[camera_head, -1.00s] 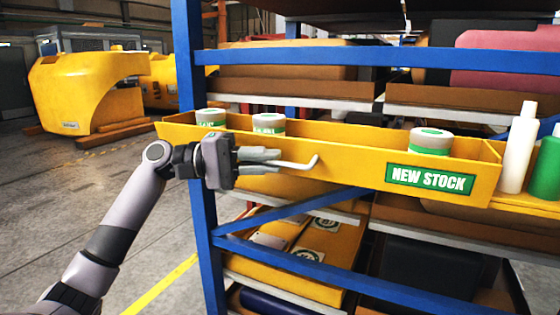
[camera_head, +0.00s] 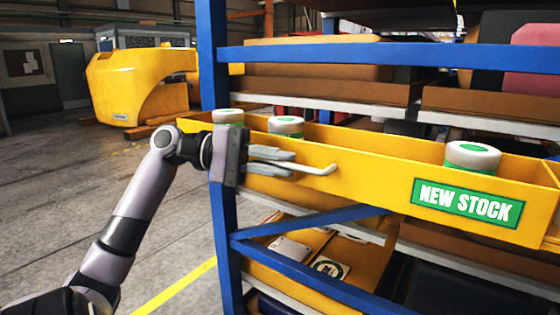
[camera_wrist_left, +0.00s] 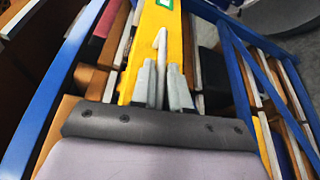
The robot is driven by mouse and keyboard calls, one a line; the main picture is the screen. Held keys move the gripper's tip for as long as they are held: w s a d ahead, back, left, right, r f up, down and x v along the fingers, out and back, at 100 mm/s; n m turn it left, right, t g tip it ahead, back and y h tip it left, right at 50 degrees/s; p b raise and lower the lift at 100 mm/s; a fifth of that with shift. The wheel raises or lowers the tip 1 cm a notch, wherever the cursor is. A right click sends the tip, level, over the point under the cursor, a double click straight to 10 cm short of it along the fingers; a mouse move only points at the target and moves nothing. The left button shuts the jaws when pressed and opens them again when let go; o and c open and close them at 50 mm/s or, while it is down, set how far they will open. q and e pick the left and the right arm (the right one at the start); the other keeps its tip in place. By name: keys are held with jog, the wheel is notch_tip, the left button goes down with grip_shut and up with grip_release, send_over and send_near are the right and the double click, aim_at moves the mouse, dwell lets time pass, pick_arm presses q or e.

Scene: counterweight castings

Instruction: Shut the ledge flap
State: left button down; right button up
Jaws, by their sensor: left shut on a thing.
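A long yellow ledge with a front panel (camera_head: 370,180) runs across the blue rack; the panel seems to be the flap and looks roughly upright. It carries a green NEW STOCK label (camera_head: 467,203). In the left wrist view the bar (camera_wrist_left: 161,45) sticks out from between the fingers (camera_wrist_left: 162,85), over the yellow panel (camera_wrist_left: 150,45). The fingers hide the bar's near end. My right gripper is out of view.
A blue rack post (camera_head: 212,60) rises close behind my left wrist. The floor (camera_head: 60,200) at left is clear.

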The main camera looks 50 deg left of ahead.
pick_arm(q)
jog(key=c, duration=1.2)
grip_release()
jog(key=b+v, duration=0.1)
jog(key=v, duration=0.6)
jog(key=shift+a, duration=0.1)
